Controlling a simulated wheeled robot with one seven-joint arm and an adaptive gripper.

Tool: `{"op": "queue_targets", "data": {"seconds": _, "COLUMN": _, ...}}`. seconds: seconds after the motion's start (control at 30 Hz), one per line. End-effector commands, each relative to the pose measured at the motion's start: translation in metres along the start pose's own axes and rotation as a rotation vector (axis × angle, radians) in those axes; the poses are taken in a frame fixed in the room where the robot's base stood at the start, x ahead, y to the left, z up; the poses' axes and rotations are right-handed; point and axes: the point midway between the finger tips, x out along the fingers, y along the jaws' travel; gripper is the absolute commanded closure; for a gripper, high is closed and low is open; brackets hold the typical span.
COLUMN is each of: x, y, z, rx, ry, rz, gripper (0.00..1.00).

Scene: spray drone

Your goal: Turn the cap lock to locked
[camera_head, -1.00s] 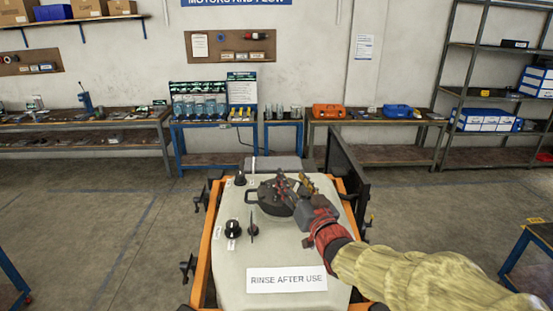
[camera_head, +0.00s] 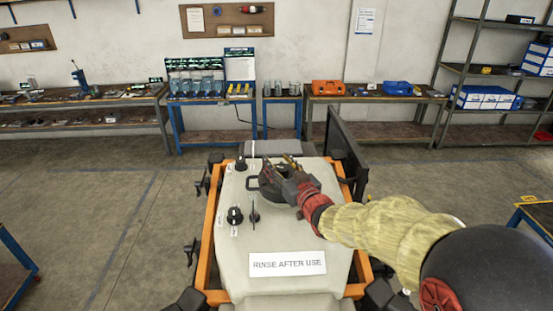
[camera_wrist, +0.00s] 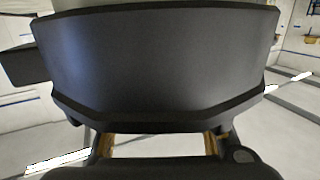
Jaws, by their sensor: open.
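A pale tank in an orange frame stands in front of me, its top panel (camera_head: 275,235) facing up. A dark round cap (camera_head: 266,184) with a loop handle on its left sits near the far end of the panel. My gripper (camera_head: 280,172) is open and over the cap's right side, hiding much of it. The cap's lock cannot be made out clearly. In the wrist view a large dark curved body (camera_wrist: 165,60) fills most of the picture, with parts of my fingers below it. I cannot tell whether the fingers touch the cap.
A sign reading "RINSE AFTER USE" (camera_head: 287,264) lies on the near part. A dark upright panel (camera_head: 347,150) rises at the far right. Workbenches line the back wall.

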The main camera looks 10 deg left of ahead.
Motion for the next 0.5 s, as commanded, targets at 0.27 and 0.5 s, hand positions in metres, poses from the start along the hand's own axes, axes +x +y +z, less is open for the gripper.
{"op": "queue_targets", "data": {"seconds": 0.27, "x": 0.0118, "y": 0.0001, "z": 0.0001, "rx": 0.000, "ry": 0.000, "rz": 0.001, "gripper": 0.55}}
{"op": "queue_targets", "data": {"seconds": 0.5, "x": 0.0116, "y": 0.0001, "z": 0.0004, "rx": 0.001, "ry": 0.000, "rz": 0.001, "gripper": 0.58}}
